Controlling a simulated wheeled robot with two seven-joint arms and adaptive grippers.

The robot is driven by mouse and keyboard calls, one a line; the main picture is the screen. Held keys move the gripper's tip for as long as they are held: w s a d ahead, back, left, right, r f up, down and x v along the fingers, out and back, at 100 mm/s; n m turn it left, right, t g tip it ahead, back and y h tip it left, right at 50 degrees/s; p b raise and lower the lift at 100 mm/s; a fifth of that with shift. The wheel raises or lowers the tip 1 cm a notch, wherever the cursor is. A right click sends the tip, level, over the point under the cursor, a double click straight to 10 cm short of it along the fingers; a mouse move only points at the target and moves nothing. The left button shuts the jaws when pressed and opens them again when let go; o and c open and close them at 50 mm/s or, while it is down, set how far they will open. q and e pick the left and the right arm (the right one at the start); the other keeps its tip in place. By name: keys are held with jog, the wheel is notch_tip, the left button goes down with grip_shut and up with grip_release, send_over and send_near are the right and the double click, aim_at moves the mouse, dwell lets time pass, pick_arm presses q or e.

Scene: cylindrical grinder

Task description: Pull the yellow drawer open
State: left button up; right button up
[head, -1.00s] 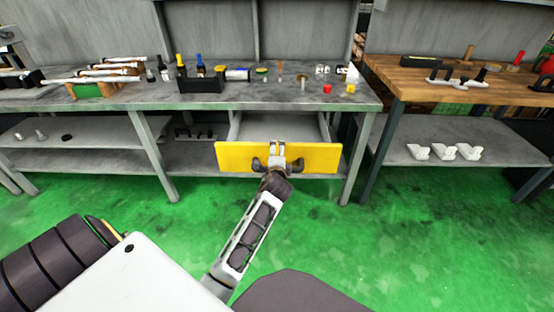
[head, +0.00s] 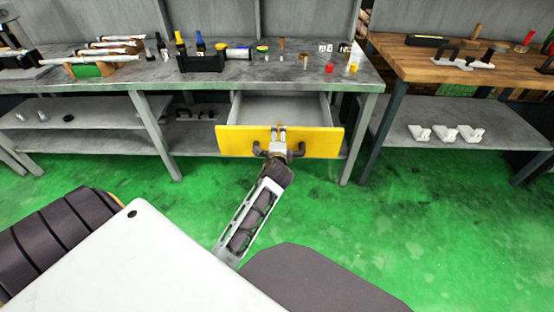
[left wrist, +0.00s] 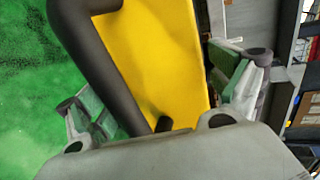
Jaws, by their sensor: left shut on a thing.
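The yellow drawer (head: 235,139) stands out from under the grey workbench, and its empty-looking grey inside shows behind the yellow front. A dark bar handle (head: 298,152) sits on that front. My left gripper (head: 279,131) is at the middle of the handle and is shut on it, hiding the middle of the bar. In the left wrist view, the dark handle (left wrist: 95,60) runs between the two green-padded fingers of the gripper (left wrist: 160,98), with the yellow front (left wrist: 165,55) behind it. My right gripper is not in view.
The grey workbench (head: 215,78) carries a black bottle holder (head: 202,63) and several small parts. A wooden-topped bench (head: 415,62) stands at the right, with white parts on its lower shelf. The green floor (head: 400,215) in front is clear.

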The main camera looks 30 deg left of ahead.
pick_arm(q)
jog(key=shift+s+d+r+p, duration=0.45)
jog(key=shift+s+d+r, duration=0.05)
jog(key=shift+s+r, duration=0.3)
jog(key=shift+s+d+r+p, duration=0.5)
jog(key=shift+s+r, duration=0.2)
jog(key=shift+s, duration=0.1)
jog(key=shift+c, duration=0.4)
jog(key=shift+s+d+r, duration=0.25)
jog(key=shift+s+d, duration=0.1)
jog(key=shift+s, duration=0.25)
jog(key=c, duration=0.6)
jog(key=shift+s+d+r+p, duration=0.1)
jog(key=shift+s+d+p, duration=0.25)
jog(key=shift+s+d, duration=0.65)
jog(key=shift+s+d+r+p, duration=0.1)
jog(key=shift+s+d+p, duration=0.4)
jog(key=shift+s, duration=0.9)
jog(key=shift+s+d+r+p, duration=0.1)
jog(key=shift+s+d+p, duration=0.15)
jog(key=shift+s+d, duration=0.75)
jog(key=shift+s+a, duration=0.2)
jog(key=shift+p, duration=0.35)
